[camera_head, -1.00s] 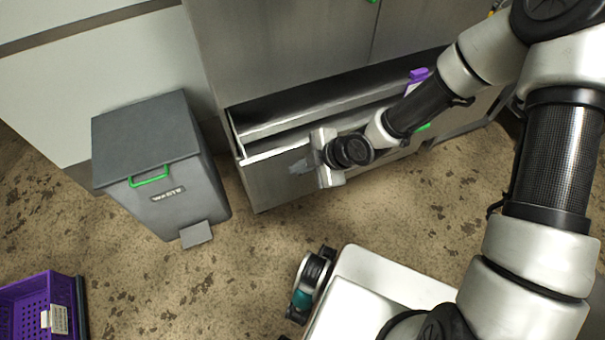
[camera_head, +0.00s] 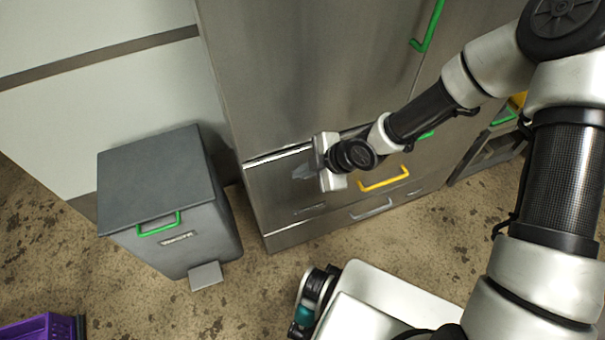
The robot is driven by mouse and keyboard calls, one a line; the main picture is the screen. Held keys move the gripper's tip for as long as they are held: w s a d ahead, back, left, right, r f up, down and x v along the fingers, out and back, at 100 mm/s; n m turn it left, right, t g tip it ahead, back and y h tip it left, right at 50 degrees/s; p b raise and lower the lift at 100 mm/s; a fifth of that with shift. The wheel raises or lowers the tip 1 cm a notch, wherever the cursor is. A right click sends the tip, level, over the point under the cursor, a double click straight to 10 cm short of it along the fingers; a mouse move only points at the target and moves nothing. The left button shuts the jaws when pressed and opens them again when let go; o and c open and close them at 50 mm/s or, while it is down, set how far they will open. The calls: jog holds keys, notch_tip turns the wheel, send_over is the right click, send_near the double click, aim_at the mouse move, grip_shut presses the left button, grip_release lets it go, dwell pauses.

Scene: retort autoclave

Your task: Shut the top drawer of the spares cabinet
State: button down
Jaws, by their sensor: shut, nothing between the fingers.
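The spares cabinet (camera_head: 310,70) is a tall steel unit with drawers low down. Its top drawer (camera_head: 272,180), with a yellow handle (camera_head: 385,181), is pushed in almost level with the cabinet front. A thin bright line shows along its upper edge at the left, and I cannot tell whether a small gap remains there. My gripper (camera_head: 303,172) is shut and empty, at the drawer front left of the yellow handle. Its fingers seem to touch the front, though contact is hard to judge. My wrist hides part of the drawer's upper edge.
A grey waste bin (camera_head: 152,180) with a green handle and a pedal stands left of the cabinet. A lower drawer with a grey handle (camera_head: 371,210) is below the top one. A purple crate (camera_head: 38,328) is at the bottom left. Speckled floor lies free before the cabinet.

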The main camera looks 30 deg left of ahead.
jog(key=shift+w+a+r, duration=0.1)
jog(key=shift+w+a, duration=0.5)
jog(key=shift+a, duration=0.05)
jog(key=shift+a+r, duration=0.1)
